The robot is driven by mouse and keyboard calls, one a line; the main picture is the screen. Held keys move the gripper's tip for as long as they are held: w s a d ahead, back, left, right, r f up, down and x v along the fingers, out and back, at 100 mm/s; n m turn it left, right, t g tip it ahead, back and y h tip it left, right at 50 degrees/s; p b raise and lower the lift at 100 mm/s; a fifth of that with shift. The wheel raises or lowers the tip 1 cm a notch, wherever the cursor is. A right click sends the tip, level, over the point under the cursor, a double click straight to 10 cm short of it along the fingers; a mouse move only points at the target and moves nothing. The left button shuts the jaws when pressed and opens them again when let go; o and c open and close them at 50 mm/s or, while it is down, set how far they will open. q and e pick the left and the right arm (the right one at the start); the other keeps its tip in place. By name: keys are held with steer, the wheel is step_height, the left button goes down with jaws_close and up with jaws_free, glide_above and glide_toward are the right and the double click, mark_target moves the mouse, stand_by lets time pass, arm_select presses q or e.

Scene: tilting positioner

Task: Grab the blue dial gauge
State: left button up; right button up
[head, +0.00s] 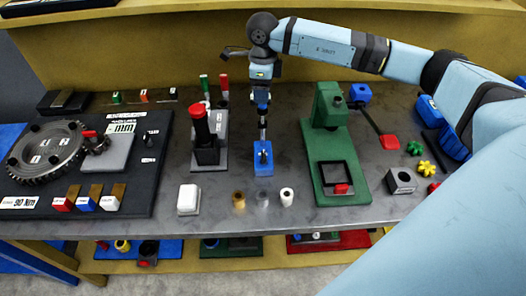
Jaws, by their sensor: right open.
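A blue item with a flat base (263,160) and a thin dark upright stem stands near the middle of the bench; it looks like the blue dial gauge, though its face is too small to make out. My right arm comes in from the right, and my right gripper (262,101) points down directly above this item, close to the top of its stem. The gripper is open; whether its fingers touch or surround the stem cannot be told. My left gripper is not in view.
A black-and-red press-like device (206,140) stands close on the left, a tall green stand (331,150) on the right. Small cylinders (239,200) and a white block (188,199) lie in front. A black panel with a gear (45,155) fills the left.

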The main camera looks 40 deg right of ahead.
mark_target(263, 106)
step_height(263, 106, down, 6)
steer(key=shift+a+r+p, duration=0.1)
steer(key=shift+r+p, duration=0.1)
steer(key=shift+p, duration=0.8)
steer(key=shift+f, duration=0.25)
jaws_close()
steer(key=shift+r, duration=0.15)
